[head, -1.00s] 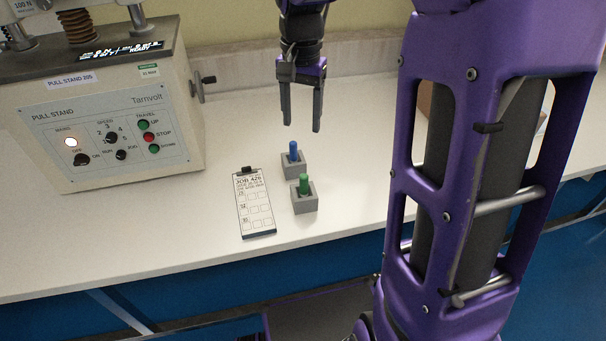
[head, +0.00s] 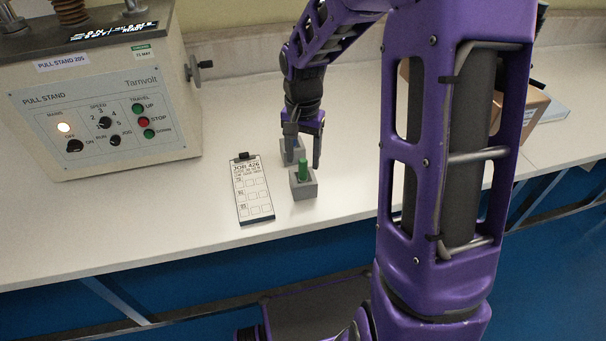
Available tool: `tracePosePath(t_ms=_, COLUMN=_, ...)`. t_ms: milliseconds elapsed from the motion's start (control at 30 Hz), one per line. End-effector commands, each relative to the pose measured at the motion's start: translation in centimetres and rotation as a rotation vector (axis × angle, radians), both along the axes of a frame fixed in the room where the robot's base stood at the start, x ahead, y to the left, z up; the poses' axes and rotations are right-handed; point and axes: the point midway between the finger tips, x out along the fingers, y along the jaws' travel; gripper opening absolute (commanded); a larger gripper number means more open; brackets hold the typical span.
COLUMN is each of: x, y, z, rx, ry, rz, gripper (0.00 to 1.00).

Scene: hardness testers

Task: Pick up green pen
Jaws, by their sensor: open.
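The green pen (head: 303,169) stands upright in a small grey block holder (head: 304,190) on the white bench. My gripper (head: 303,160) points down with its two fingers apart and empty. In the picture its fingertips come down on either side of the green pen's top; whether they are level with it or behind it in depth I cannot tell. A second grey block (head: 299,148) stands just behind, partly covered by my left finger. The blue pen that stood in it is hidden now.
A job card on a clipboard (head: 253,190) lies left of the holders. The pull stand (head: 100,110) fills the left of the bench. A cardboard box (head: 528,108) stands at right, behind my arm. The bench front edge is close to the green pen's holder.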

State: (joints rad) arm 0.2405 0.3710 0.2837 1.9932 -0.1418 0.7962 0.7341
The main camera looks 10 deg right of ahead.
Motion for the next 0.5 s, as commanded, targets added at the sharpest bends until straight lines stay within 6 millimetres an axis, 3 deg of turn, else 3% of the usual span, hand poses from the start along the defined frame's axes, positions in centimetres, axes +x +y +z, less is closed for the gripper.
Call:
tracePosePath(t_ms=133, x=-0.1, y=0.0, z=-2.0, rx=0.000, ry=0.003, rz=0.001, gripper=0.62)
tracePosePath(t_ms=400, x=0.0, y=0.0, z=-2.2, rx=0.000, ry=0.000, rz=0.000, gripper=0.62)
tracePosePath(t_ms=500, x=0.0, y=0.0, z=-2.2, rx=0.000, ry=0.000, rz=0.000, gripper=0.48)
